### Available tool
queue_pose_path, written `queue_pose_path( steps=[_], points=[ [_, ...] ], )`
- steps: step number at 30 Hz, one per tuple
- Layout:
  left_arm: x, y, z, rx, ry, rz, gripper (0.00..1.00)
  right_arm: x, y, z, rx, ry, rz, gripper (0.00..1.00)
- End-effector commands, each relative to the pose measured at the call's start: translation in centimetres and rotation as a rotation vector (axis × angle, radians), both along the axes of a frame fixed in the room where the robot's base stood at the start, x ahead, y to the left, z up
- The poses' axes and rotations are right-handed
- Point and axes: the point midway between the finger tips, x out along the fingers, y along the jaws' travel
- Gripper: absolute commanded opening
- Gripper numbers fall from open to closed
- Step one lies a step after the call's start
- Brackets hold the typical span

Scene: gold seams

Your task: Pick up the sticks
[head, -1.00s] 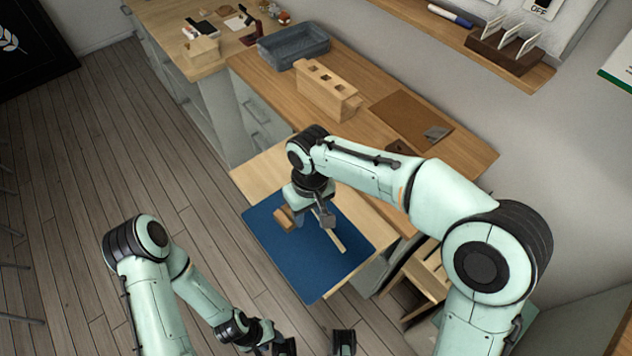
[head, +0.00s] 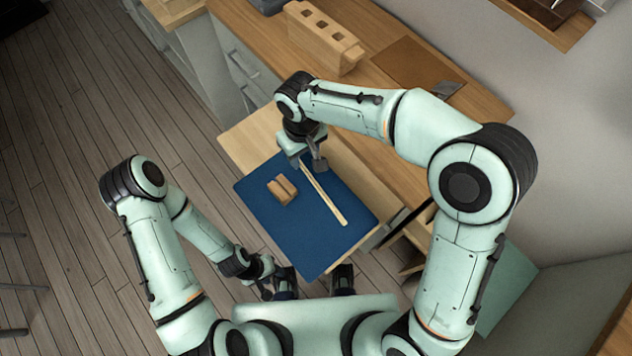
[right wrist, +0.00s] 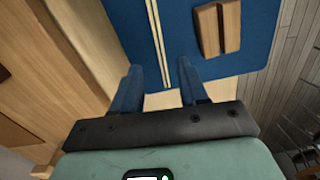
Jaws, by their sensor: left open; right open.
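Two thin pale sticks (head: 328,198) lie side by side on a blue mat (head: 270,222). They also show in the right wrist view (right wrist: 157,42), running nearly parallel. My right gripper (head: 309,163) is open at their far end. In the right wrist view its two fingers (right wrist: 162,92) stand on either side of the stick ends, with nothing gripped. I cannot tell its exact height above the mat. My left gripper (head: 267,287) is open and empty, low beside the mat's near left edge.
A small grooved wooden block (head: 282,190) lies on the mat, left of the sticks; it shows in the right wrist view (right wrist: 217,28). Behind, a wooden counter (head: 370,90) carries a slotted wooden block (head: 325,40) and a brown board (head: 405,65). The mat's near part is clear.

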Motion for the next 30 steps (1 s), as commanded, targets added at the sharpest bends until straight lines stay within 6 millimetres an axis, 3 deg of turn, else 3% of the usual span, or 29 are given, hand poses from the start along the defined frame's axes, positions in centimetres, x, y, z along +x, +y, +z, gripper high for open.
queue_pose_path(
  steps=[10, 19, 23, 30],
  points=[
    [-0.1, 0.0, -0.3, 0.0, 0.001, 0.0, 0.43, -0.3, 0.0, -4.6, -0.001, 0.003, 0.0, 0.43],
    [-0.1, 0.0, -0.3, 0.0, 0.001, 0.0, 0.43, -0.3, 0.0, -5.1, -0.001, 0.001, 0.0, 0.43],
    [-0.1, 0.0, -0.3, 0.0, 0.001, 0.0, 0.43, -0.3, 0.0, -5.1, -0.001, 0.001, 0.0, 0.01],
    [-0.1, 0.0, -0.3, 0.0, 0.001, 0.0, 0.43, -0.3, 0.0, -5.0, -0.001, 0.001, 0.0, 0.0]
  ],
)
